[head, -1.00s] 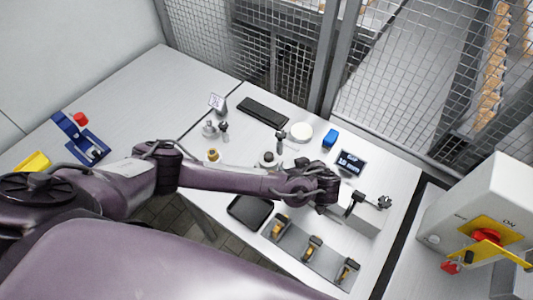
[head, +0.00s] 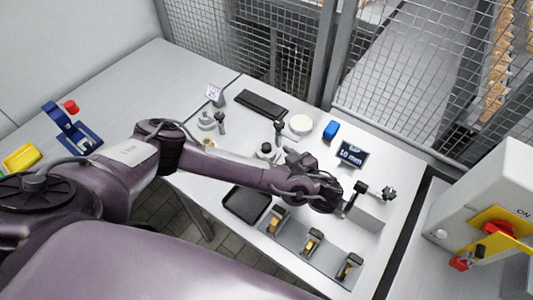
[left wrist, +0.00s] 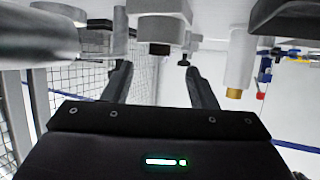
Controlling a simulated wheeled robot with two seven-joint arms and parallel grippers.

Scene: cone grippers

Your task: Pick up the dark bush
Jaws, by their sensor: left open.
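I cannot tell for sure which piece is the dark bush. A small dark-topped round piece (head: 266,149) stands behind my left forearm in the head view, partly hidden by it. My left gripper (head: 342,209) is low over the right part of the table, beside a grey block (head: 369,212) with dark fittings on top. In the left wrist view its two dark fingers (left wrist: 160,82) are apart, with nothing held between them. A small dark piece (left wrist: 184,60) shows beyond and between the fingers there. My right gripper is not in view.
A grey plate (head: 290,252) with several black-and-yellow holders and a black tray (head: 246,204) lie at the front. A display (head: 352,154), blue box (head: 331,130), white round dish (head: 301,124) and keyboard (head: 261,104) are behind. A switch box (head: 492,210) stands right.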

